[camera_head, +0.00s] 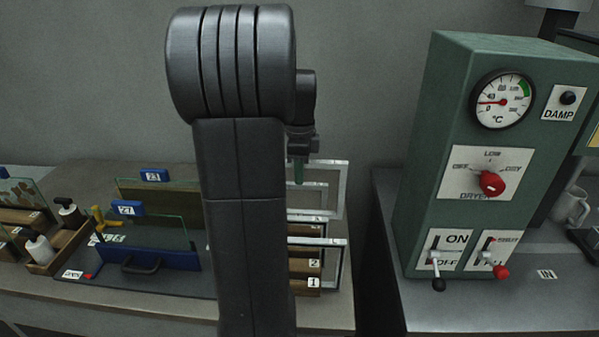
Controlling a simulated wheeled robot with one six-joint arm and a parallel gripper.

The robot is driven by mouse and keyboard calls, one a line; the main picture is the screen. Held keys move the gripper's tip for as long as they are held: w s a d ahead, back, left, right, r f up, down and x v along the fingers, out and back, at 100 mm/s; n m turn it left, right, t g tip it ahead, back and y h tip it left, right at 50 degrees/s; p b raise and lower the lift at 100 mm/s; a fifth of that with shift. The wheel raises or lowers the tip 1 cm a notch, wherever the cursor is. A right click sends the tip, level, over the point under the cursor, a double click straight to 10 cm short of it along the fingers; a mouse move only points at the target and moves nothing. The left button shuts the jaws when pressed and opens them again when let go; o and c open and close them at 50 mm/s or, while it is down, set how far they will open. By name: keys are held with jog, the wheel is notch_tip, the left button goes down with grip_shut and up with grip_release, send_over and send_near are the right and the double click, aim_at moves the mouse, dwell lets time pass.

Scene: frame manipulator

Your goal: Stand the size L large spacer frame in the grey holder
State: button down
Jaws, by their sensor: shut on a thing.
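Several silver rectangular spacer frames stand upright, overlapping, right of my arm. The rearmost and tallest frame (341,190) has its top bar level with my gripper. A nearer frame (340,265) stands at the front of a wooden rack. My gripper (298,172) points down behind my arm, with its greenish fingertips at the rearmost frame's top bar, and is shut on that frame. The exact grip and the frames' left sides are hidden by my arm. No size L mark is readable, and I cannot pick out the grey holder.
The wooden rack (304,265) carries labels 1 and 2. Glass panes with blue tags (128,208) stand left of my arm, behind a blue handled bar (150,257). Bottles (40,248) stand far left. A green dryer cabinet (450,120) with dial and switches rises at the right.

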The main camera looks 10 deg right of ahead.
notch_tip(320, 180, up, 9)
jog(key=p, duration=0.7)
jog(key=shift+f, duration=0.1)
